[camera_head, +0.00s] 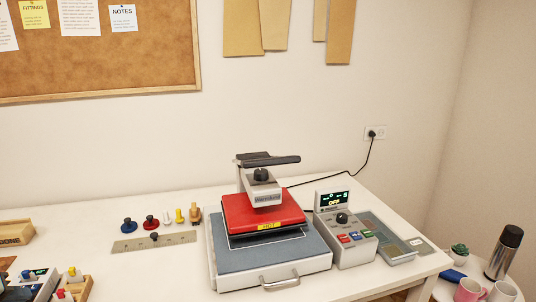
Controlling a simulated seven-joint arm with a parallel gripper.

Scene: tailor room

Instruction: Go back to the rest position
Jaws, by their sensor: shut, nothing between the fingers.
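A heat press stands on the white table, with a red upper plate (262,209) marked HOT above a grey-blue base (229,257). Its dark lever handle (268,160) is on top, and a metal pull handle (280,280) is at the front. A control box (345,240) beside it on the right has a screen reading OFF and several coloured buttons.
A ruler-like strip (130,244) and several small coloured pieces lie to the left. More boxes with knobs (50,281) are at the front left. A grey flat device (398,257) is right of the control box.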

